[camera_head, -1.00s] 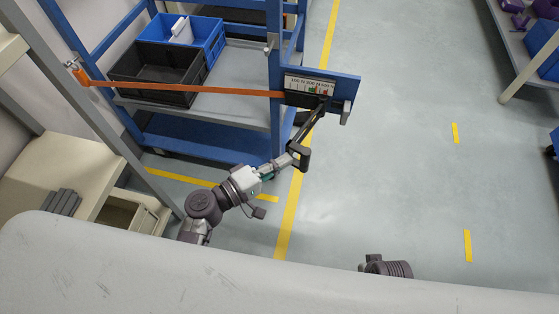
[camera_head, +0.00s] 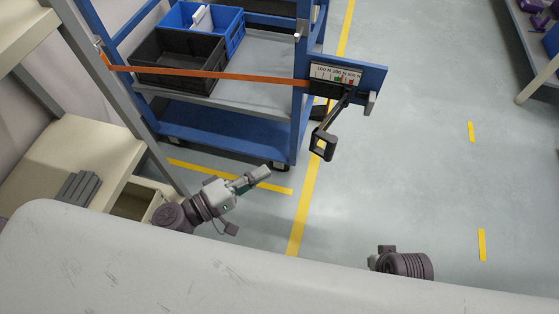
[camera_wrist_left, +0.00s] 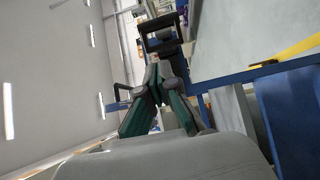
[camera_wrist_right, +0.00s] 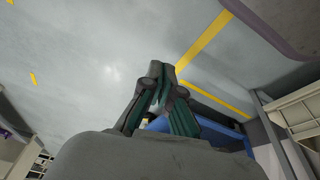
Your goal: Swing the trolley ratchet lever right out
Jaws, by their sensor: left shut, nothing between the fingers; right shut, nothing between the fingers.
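The black ratchet lever (camera_head: 332,118) hangs from the ratchet at the blue plate on the trolley's right post, slanting down toward me. Its loop handle (camera_head: 323,144) is at the lower end; the handle also shows in the left wrist view (camera_wrist_left: 161,25), ahead of the fingers. An orange strap (camera_head: 210,74) runs from the ratchet across the blue trolley (camera_head: 210,134). My left gripper (camera_head: 262,173) is shut and empty, below and left of the handle, apart from it. My right gripper, at the lower right in the head view, shows its shut fingertips in the right wrist view (camera_wrist_right: 159,72).
A black crate (camera_head: 180,61) and a blue crate (camera_head: 222,22) sit on the trolley shelf behind the strap. A force scale label (camera_head: 335,73) is on the plate. A beige shelf (camera_head: 85,160) stands at the left. The floor right of the trolley is clear.

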